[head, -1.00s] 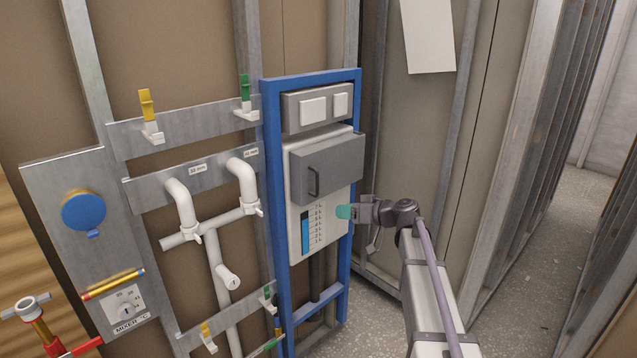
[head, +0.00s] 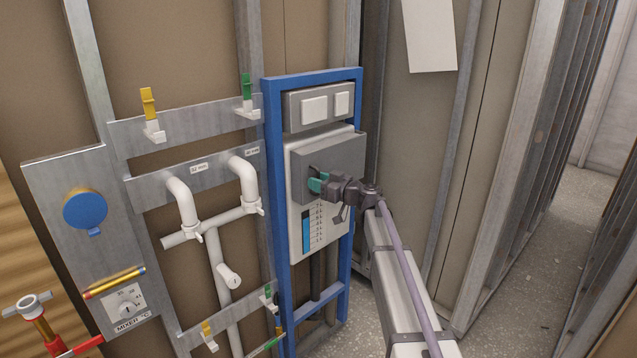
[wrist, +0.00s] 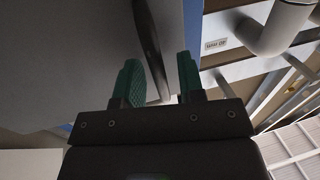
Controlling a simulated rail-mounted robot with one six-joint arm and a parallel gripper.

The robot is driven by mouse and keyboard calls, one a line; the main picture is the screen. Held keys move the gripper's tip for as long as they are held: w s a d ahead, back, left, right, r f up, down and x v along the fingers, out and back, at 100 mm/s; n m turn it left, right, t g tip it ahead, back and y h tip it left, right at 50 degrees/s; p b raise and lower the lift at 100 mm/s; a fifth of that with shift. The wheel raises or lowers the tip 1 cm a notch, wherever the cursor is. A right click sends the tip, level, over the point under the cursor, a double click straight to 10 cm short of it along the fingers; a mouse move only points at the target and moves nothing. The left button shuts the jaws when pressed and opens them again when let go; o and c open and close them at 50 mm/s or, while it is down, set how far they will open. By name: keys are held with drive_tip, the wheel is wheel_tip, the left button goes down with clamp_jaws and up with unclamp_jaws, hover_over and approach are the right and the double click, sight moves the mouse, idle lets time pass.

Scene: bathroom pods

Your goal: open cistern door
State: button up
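The cistern door (head: 340,147) is a grey panel on the white cistern (head: 340,235) inside a blue frame, in the head view. It looks shut. My gripper (head: 316,183) is at the door's left part, over its dark handle, most of which it hides. In the wrist view the green fingertips of my gripper (wrist: 160,82) are apart. The dark bar handle (wrist: 150,45) reaches down towards the gap between them. I cannot tell whether a finger touches it. The grey door face (wrist: 60,60) fills the left of that view.
White pipes (head: 215,215) and metal rails with yellow and green clips stand left of the blue frame (head: 274,150). A flush plate (head: 318,106) sits above the door. Metal studs (head: 450,170) stand to the right. The floor (head: 535,260) at the right is clear.

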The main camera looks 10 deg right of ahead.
drive_tip(key=shift+c, duration=0.3)
clamp_jaws()
idle(0.3)
